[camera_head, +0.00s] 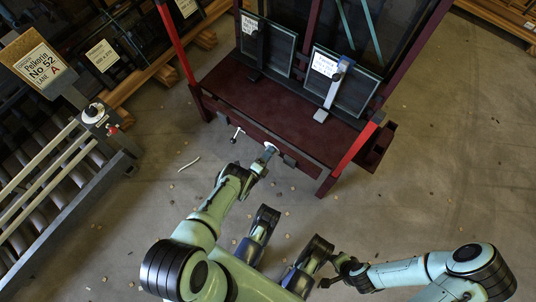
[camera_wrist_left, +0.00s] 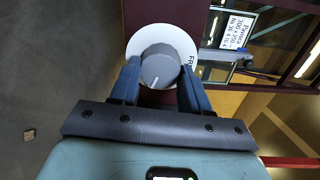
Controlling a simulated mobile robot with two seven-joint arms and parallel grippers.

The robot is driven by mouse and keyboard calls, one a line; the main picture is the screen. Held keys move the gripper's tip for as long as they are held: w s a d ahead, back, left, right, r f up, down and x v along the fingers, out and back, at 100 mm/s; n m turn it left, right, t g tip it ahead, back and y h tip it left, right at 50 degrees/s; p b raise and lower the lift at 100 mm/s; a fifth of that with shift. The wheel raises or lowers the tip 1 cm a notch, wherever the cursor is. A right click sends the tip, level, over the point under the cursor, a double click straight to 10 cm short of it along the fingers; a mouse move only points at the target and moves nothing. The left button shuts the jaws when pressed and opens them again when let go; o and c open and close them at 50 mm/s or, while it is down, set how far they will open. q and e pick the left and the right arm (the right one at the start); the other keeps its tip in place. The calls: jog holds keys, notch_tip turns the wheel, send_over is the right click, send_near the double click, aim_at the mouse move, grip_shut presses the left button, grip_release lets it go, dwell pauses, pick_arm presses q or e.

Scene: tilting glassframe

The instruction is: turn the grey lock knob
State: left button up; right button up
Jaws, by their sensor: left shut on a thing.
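The grey lock knob (camera_wrist_left: 157,66) is round with a pale pointer line and sits in front of a white disc (camera_wrist_left: 186,47) with partly hidden lettering. The blue fingers of my left gripper (camera_wrist_left: 158,84) stand on either side of the knob, shut on it. In the head view, my left gripper (camera_head: 260,166) reaches the front edge of the dark red frame, where the white disc (camera_head: 270,147) shows; the knob is mostly hidden there. My right gripper (camera_head: 330,282) is low in the head view, well away from the frame; its fingers are too small to read.
The dark red frame (camera_head: 230,95) has red posts and holds glass panes (camera_head: 345,90) with labels. A white-handled lever (camera_head: 237,133) is left of the knob. A roller conveyor (camera_head: 40,205) stands at left. Floor is open at right, with small scraps scattered about.

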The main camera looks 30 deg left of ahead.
pick_arm(q)
jog(key=shift+f+m, duration=0.1)
jog(key=shift+m, duration=0.7)
pick_arm(e)
jog(key=shift+s+f, duration=0.1)
jog(key=shift+s, duration=0.1)
pick_arm(q)
jog(key=shift+s, duration=0.1)
jog(key=o, duration=1.1)
jog(key=shift+c, duration=0.2)
jog(key=s+p, duration=0.3)
jog(key=s, duration=1)
jog(key=shift+s+a+r+p, duration=0.15)
jog(key=shift+a+r+p, duration=0.15)
jog(key=shift+r+p, duration=0.1)
pick_arm(e)
jog(key=w+a+r+t, duration=0.1)
jog(key=w+r+t, duration=0.1)
jog(key=w+r, duration=0.3)
jog(key=shift+w+a+r+n, duration=0.15)
jog(key=shift+a+r+n, duration=0.15)
jog(key=shift+r, duration=0.4)
